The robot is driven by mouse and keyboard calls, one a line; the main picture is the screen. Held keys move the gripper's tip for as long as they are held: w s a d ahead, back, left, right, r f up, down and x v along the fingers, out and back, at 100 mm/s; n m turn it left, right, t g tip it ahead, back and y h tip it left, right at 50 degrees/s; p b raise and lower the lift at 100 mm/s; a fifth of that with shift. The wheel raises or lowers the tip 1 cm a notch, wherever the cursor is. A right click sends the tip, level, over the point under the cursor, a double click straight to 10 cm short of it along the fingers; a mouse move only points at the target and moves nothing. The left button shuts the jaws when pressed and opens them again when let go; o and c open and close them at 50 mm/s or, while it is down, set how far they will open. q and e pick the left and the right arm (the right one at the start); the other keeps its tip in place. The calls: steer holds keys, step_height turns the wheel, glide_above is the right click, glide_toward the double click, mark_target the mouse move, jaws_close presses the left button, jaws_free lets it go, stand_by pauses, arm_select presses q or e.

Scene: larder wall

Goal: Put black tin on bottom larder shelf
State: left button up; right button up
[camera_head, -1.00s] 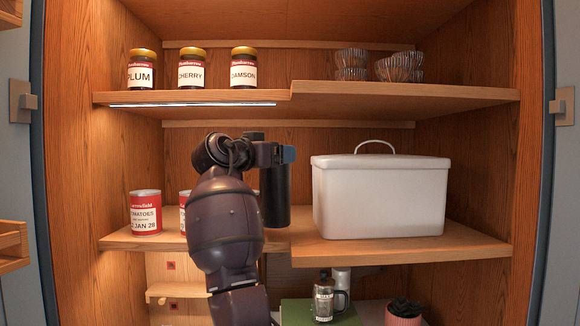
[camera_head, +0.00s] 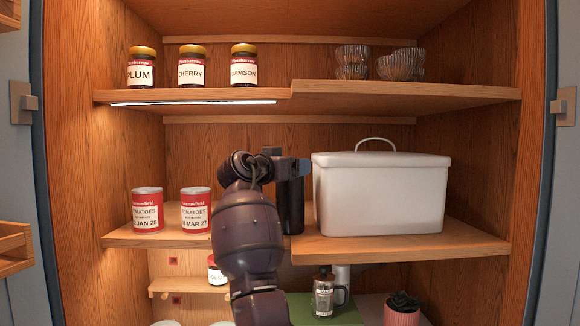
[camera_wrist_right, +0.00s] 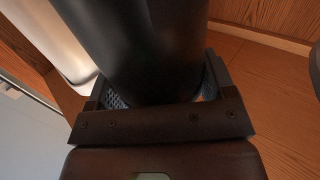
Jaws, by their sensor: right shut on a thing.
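The black tin (camera_head: 291,207) is a tall dark cylinder, upright at the middle shelf, just left of the white bread bin. My right gripper (camera_head: 290,168) is shut on it near its top. In the right wrist view the tin (camera_wrist_right: 150,45) fills the space between the fingers of the gripper (camera_wrist_right: 155,95). I cannot tell whether its base touches the shelf. The lower left larder space, with a small ledge (camera_head: 187,287), is partly hidden by my right arm. My left gripper is not in view.
A white lidded bin (camera_head: 381,195) stands close to the right of the tin. Two tomato cans (camera_head: 147,210) stand on the middle shelf (camera_head: 400,247) at left. Jars (camera_head: 191,67) line the upper shelf.

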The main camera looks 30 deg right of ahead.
steer(key=o, duration=1.1)
steer(key=shift+f, duration=0.1)
steer(key=o, duration=0.4)
steer(key=shift+c, duration=0.2)
steer(key=shift+a, duration=0.35)
steer(key=b+v, duration=0.2)
steer(key=v, duration=0.9)
steer(key=shift+s+a, duration=0.15)
steer(key=shift+a, duration=0.05)
